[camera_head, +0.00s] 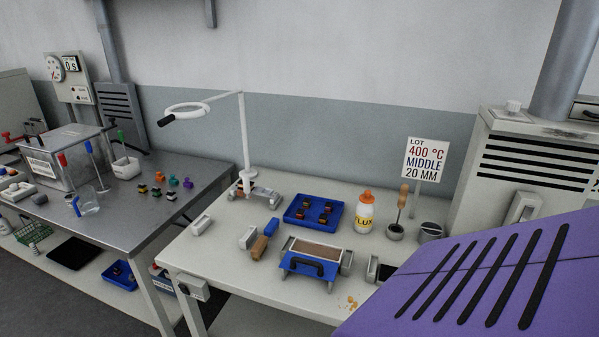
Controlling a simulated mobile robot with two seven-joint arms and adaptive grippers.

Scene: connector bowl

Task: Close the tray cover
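A blue panel with a black handle (307,264) slopes down at the front of a low metal unit with a brown top (315,249) on the right table. I cannot tell for sure that this panel is the tray cover. Behind it lies a blue tray (291,217), open on top, with several small dark and orange parts in it. No separate lid shows on this tray. Neither of my grippers is in view.
Brown and white blocks (259,248) lie left of the unit. A ring lamp (243,140) stands behind. The table's front left is mostly clear.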

